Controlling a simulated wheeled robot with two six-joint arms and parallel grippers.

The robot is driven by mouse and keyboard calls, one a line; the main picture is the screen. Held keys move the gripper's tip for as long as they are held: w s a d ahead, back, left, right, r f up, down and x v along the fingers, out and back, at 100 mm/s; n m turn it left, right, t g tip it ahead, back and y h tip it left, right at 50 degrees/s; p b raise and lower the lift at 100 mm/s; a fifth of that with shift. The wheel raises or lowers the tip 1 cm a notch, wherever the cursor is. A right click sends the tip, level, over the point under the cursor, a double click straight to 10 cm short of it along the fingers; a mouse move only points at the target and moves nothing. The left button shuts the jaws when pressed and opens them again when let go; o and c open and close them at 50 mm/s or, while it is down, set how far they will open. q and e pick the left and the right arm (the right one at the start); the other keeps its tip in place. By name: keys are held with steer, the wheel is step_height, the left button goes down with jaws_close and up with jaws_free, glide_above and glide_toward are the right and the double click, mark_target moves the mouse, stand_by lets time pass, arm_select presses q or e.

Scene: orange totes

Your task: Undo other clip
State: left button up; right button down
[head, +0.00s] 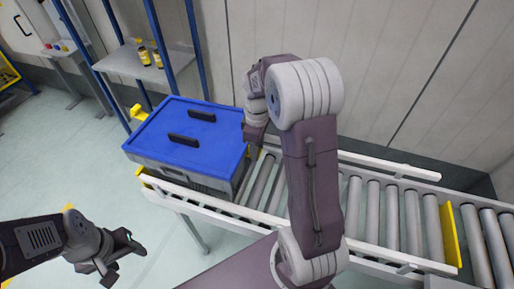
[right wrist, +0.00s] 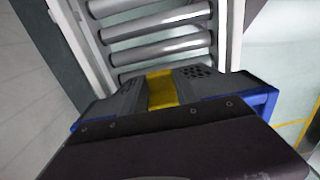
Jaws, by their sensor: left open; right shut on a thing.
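A grey tote (head: 180,176) with a blue lid (head: 190,126) sits at the left end of a roller conveyor in the head view. The lid lies flat on it and has two black handles. My right gripper (head: 252,148) is at the tote's right end. In the right wrist view, a yellow clip (right wrist: 160,88) shows between its grey fingers, and the gripper is shut on it. The fingers hide part of the clip. A yellow piece (head: 138,111) sticks out at the tote's left end; I cannot tell whether it is a clip. My left gripper (head: 125,245) is open and empty, low at the left, away from the tote.
The conveyor rollers (head: 385,212) are bare to the right of the tote, up to a yellow stop plate (head: 450,234). A blue-framed shelf (head: 140,62) with small bottles stands behind, near the wall. The floor around my left gripper is clear.

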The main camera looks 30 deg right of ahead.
steer(key=shift+r+p, duration=0.2)
steer(key=shift+p, duration=0.3)
steer(key=g+h+p, duration=0.1)
steer(key=p, duration=0.3)
steer(key=r+g+h+p, duration=0.1)
steer(key=g+h+p, duration=0.1)
steer(key=p, duration=0.3)
steer(key=shift+s+d+g, duration=0.1)
steer(key=shift+s+g, duration=0.05)
steer(key=shift+g, duration=0.15)
steer(key=shift+g+h+p, duration=0.7)
steer(key=shift+g+p, duration=0.1)
steer(key=shift+p, duration=0.2)
steer(key=shift+d, duration=0.1)
steer(key=c, duration=0.9)
jaws_free()
steer(key=b+v, duration=0.1)
steer(key=v, duration=0.8)
